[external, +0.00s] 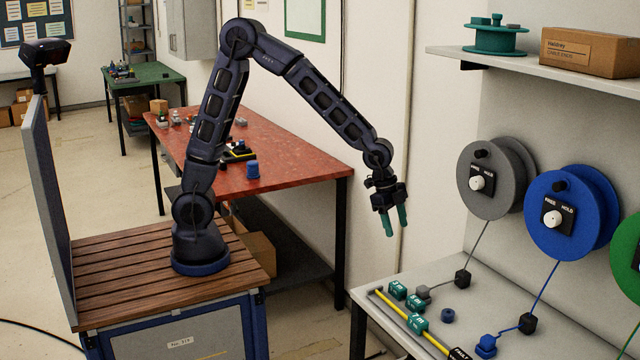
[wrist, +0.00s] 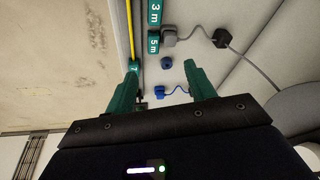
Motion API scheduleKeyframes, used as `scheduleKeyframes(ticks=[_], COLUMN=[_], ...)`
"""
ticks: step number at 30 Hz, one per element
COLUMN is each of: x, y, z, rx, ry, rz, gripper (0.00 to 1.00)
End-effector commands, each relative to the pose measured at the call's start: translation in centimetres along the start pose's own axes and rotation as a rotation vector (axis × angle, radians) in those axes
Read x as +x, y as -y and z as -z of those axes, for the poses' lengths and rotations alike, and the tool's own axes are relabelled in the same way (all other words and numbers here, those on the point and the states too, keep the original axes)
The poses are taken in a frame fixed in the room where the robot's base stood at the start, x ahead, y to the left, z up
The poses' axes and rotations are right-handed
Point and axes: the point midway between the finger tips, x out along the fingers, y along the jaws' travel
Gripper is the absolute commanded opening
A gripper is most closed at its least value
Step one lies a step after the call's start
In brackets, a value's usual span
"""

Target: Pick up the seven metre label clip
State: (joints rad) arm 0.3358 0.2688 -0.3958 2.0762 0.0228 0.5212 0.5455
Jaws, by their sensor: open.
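The seven metre label clip (wrist: 134,68) is a small teal block with a "7" partly showing beside the yellow strip in the wrist view; the tip of my left finger overlaps its lower part there. In the external view the teal clip by the yellow strip (external: 417,323) appears to be the same one. The 3 m clip (wrist: 154,12) and 5 m clip (wrist: 153,42) stand in a row close by. My gripper (external: 396,226) is open and empty, with teal fingers pointing down, raised above the bench. The gripper (wrist: 162,66) also shows in the wrist view.
Grey (external: 497,178) and blue (external: 572,212) cable reels stand behind. A shelf (external: 560,76) overhangs at the upper right. A red table (external: 290,150) stands left.

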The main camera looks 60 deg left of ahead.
Motion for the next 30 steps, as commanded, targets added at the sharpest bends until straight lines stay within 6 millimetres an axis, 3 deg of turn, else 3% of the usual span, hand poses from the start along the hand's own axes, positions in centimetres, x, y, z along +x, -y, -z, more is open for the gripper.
scheduleKeyframes(ticks=[1,6,12,18,23,30], x=[1.7,6.5,11.2,13.4,14.2,17.2], y=[-0.9,-3.7,-7.3,-9.1,-9.5,-10.1], z=[1.2,4.9,8.3,9.8,10.1,10.2], rx=[0.031,0.131,0.224,0.265,0.272,0.272], ry=[-0.006,-0.040,-0.079,-0.102,-0.105,-0.104], rz=[-0.024,-0.085,-0.148,-0.177,-0.181,-0.182], gripper=[0.55,0.55,0.55,0.55,0.55,0.55])
